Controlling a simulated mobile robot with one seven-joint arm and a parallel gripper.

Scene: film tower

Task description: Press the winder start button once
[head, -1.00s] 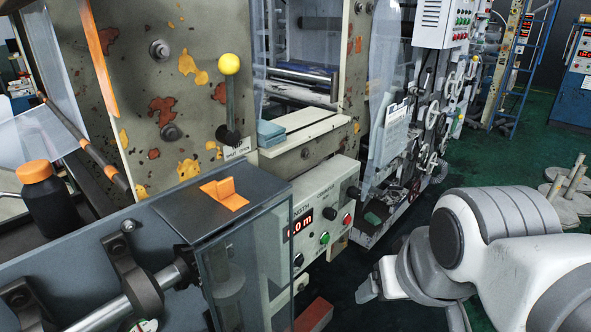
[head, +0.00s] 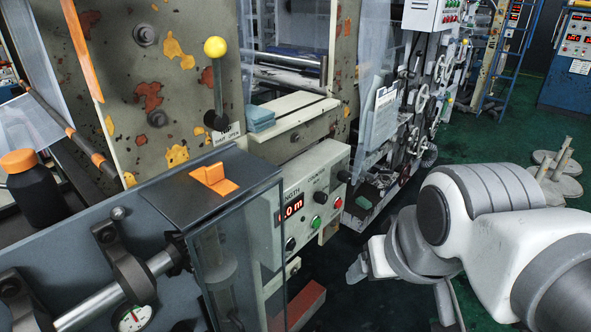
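A light grey control panel (head: 328,174) with a red digital display (head: 291,207) faces right on the machine front. It carries a green button (head: 316,222), a red button (head: 338,202) and black knobs. The word "COUNTER" shows on it, and part of "LENGTH". I cannot read which button is the winder start. My gripper (head: 356,272) is at the end of my white arm, to the right of and below the panel, apart from it. Its fingers are small and partly hidden by the wrist, so I cannot tell whether they are open.
A clear-sided box (head: 236,262) with an orange latch (head: 213,180) stands just left of the panel. A yellow-knobbed lever (head: 216,47) is above. A red block (head: 305,303) is low by the box. Green floor (head: 485,150) is open at the right.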

